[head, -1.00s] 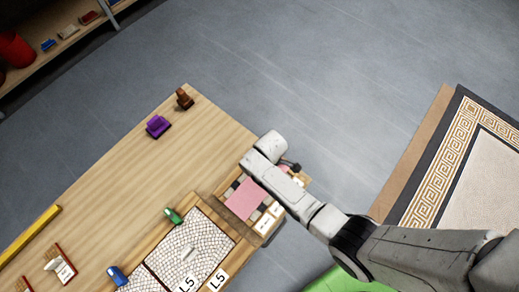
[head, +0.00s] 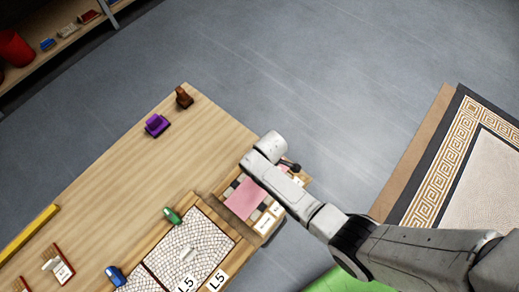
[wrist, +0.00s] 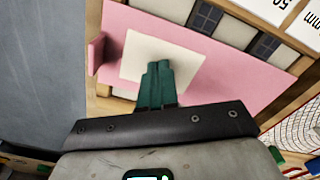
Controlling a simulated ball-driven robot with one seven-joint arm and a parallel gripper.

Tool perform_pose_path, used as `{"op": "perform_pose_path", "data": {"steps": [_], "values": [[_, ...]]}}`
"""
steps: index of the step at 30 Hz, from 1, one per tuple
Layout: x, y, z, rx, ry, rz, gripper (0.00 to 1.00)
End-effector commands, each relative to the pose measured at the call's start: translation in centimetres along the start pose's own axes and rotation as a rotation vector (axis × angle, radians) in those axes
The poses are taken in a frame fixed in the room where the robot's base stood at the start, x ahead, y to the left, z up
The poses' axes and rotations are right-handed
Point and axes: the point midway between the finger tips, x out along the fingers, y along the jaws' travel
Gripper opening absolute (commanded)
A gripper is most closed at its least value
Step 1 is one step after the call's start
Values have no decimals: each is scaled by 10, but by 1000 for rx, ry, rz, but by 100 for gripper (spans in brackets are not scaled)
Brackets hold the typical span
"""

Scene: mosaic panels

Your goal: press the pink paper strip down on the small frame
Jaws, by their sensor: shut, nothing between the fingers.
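The pink paper strip (head: 245,199) lies over the small frame (head: 217,190) at the near right end of the table, partly hidden by my arm in the head view. In the wrist view the pink strip (wrist: 233,69) spans the frame, with a cream square patch (wrist: 188,55) on it. Its left end (wrist: 97,52) is bent up. My gripper (wrist: 157,68) shows in the wrist view with its green fingers together and empty, over the cream patch. I cannot tell whether the fingertips touch it. In the head view the fingers are hidden by my arm.
A larger white mosaic panel (head: 190,248) stands beside the small frame. A green clip-like object (head: 172,215), a blue one (head: 115,276), a purple block (head: 157,125) and a brown piece (head: 184,97) are on the table. The table's far middle is clear.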

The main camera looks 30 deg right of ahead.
Motion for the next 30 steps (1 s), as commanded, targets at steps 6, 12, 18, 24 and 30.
{"op": "perform_pose_path", "data": {"steps": [6, 12, 18, 24, 30], "values": [[4, 0, 0, 0, 0, 0, 0], [4, 0, 0, 0, 0, 0, 0], [2, 0, 0, 0, 0, 0, 0], [-10, 0, 0, 0, 0, 0, 0], [-25, 0, 0, 0, 0, 0, 0]]}}
